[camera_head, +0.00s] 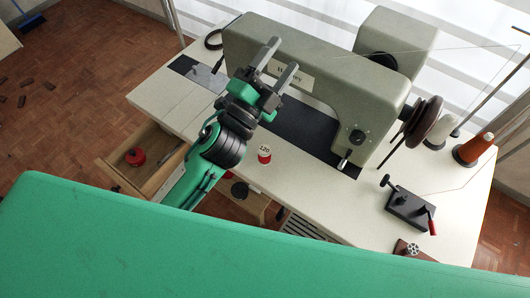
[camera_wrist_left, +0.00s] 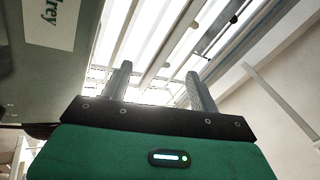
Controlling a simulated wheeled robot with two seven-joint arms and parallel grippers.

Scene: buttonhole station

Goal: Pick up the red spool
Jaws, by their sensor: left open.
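A small red spool (camera_head: 264,154) with a pale top marked "120" stands on the white table (camera_head: 330,202), just right of my left forearm in the head view. Another red, round item (camera_head: 135,156) lies in the open wooden drawer at left; I cannot tell exactly what it is. My left gripper (camera_head: 281,56) is raised in front of the sewing machine, fingers pointing up and away from both red items. Its two fingers are apart with nothing between them in the left wrist view (camera_wrist_left: 158,72). No red item shows in the wrist view. My right gripper is not visible.
The grey sewing machine (camera_head: 330,85) fills the table's back. An orange thread cone (camera_head: 473,149) and a white cone (camera_head: 440,132) stand at right, near a black device with a red handle (camera_head: 410,208). The open drawer (camera_head: 155,148) juts out at left.

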